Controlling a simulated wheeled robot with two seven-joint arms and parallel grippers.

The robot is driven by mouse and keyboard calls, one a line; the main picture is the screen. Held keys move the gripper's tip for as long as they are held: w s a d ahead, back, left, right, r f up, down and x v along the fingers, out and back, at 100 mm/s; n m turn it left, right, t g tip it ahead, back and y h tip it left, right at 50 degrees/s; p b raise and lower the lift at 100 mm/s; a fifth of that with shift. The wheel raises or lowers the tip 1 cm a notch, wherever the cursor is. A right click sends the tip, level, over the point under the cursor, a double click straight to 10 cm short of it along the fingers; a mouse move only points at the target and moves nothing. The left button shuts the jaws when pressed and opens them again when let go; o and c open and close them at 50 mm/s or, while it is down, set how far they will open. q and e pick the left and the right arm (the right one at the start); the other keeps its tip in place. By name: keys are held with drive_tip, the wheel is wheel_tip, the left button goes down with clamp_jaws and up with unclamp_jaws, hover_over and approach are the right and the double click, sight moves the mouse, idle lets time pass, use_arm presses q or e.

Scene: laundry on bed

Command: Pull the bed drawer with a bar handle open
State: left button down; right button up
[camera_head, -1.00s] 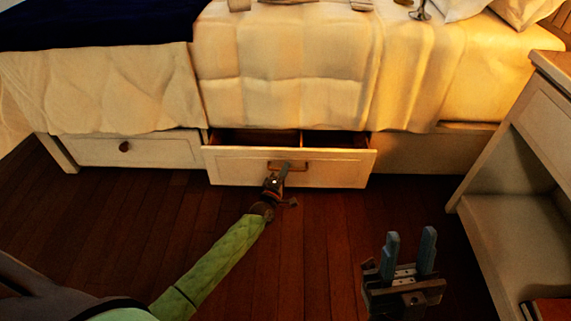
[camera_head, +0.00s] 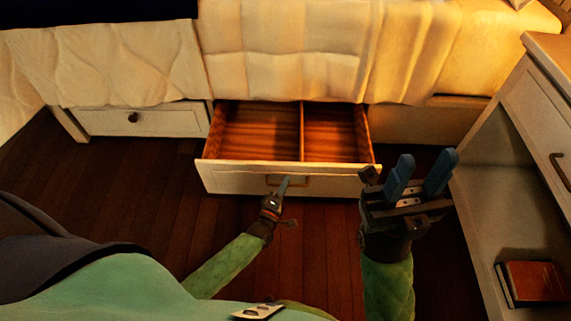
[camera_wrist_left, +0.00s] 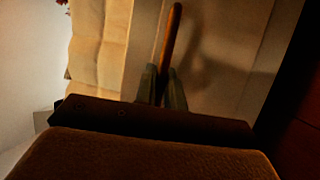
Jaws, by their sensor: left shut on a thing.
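The bed drawer (camera_head: 220,178) with the bar handle (camera_head: 300,182) stands well out from under the bed. Its inside is visible and looks empty, with a divider between two compartments. My left gripper (camera_head: 284,184) is at the drawer front, shut on the bar handle. In the left wrist view the handle (camera_wrist_left: 172,38) rises from between the two fingers (camera_wrist_left: 161,85). My right gripper (camera_head: 421,172) is open and empty, in front of the drawer's right end, with its fingers pointing up in the picture.
A closed drawer with a round knob (camera_head: 134,117) is at the left under the bed. A nightstand (camera_head: 540,110) stands at the right, with a red book (camera_head: 535,281) on its open shelf. Bare wooden floor (camera_head: 120,175) lies before the bed.

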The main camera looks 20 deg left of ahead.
use_arm(q)
drive_tip(key=shift+s+d+p, duration=0.2)
drive_tip(key=shift+s+d, duration=0.05)
drive_tip(key=shift+s, duration=0.6)
drive_tip(key=shift+s+d+p, duration=0.25)
drive_tip(key=shift+s, duration=0.65)
drive_tip(key=shift+s+d+p, duration=0.2)
drive_tip(key=shift+s+d, duration=0.05)
drive_tip(key=shift+s, duration=0.6)
drive_tip(key=c, duration=1.5)
unclamp_jaws()
